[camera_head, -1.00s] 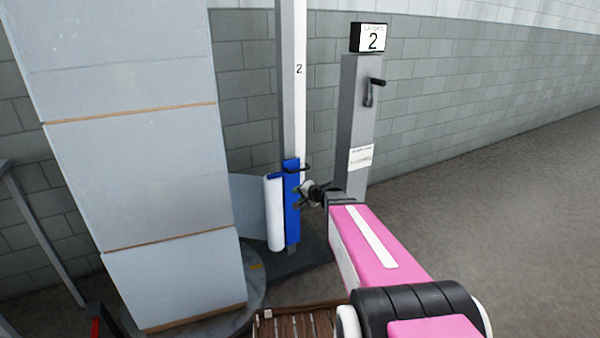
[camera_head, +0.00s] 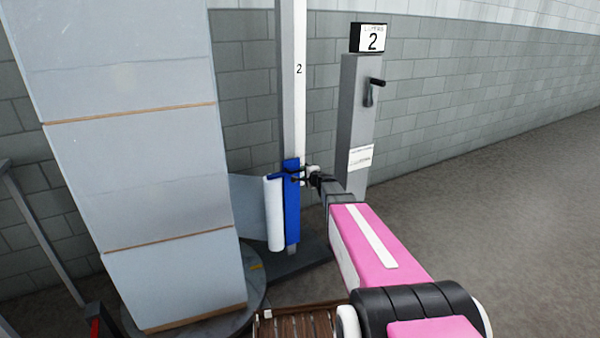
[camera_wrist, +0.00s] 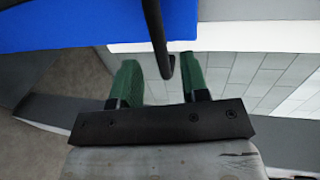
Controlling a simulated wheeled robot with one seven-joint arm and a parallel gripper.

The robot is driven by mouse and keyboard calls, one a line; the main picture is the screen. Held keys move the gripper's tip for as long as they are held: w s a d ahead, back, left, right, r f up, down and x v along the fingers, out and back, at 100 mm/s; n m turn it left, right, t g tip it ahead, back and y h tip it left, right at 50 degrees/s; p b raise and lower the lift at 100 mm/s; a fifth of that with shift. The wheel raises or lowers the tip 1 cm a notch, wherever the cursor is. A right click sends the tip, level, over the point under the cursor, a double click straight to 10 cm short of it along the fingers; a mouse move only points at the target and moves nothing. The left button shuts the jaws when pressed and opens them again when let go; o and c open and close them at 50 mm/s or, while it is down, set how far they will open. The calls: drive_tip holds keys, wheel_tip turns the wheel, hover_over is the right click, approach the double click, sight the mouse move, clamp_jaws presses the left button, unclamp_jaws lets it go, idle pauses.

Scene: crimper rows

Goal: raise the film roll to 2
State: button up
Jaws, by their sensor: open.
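The white film roll (camera_head: 274,214) hangs upright on the blue carriage (camera_head: 292,212), low on the mast (camera_head: 300,110). The mast carries a mark 2 (camera_head: 299,69) well above the carriage. A black handle sticks out of the carriage; in the wrist view this handle (camera_wrist: 158,40) runs down from the blue carriage (camera_wrist: 60,22), its end between the fingertips. My gripper (camera_head: 303,173) is at the handle, right of the carriage. The green fingers of my gripper (camera_wrist: 158,78) are open on either side of the handle's end, with gaps showing.
A tall stack of wrapped, pale blocks (camera_head: 150,180) stands on a round turntable (camera_head: 255,290) at left. A grey post (camera_head: 355,130) with a crank (camera_head: 372,90) and a sign reading 2 (camera_head: 372,40) stands right. Open floor lies further right.

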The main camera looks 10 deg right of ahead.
drive_tip(key=x, duration=0.5)
clamp_jaws()
wheel_tip(320, 180, up, 45)
idle(0.3)
unclamp_jaws()
drive_tip(key=v, duration=1)
drive_tip(key=shift+s, duration=0.35)
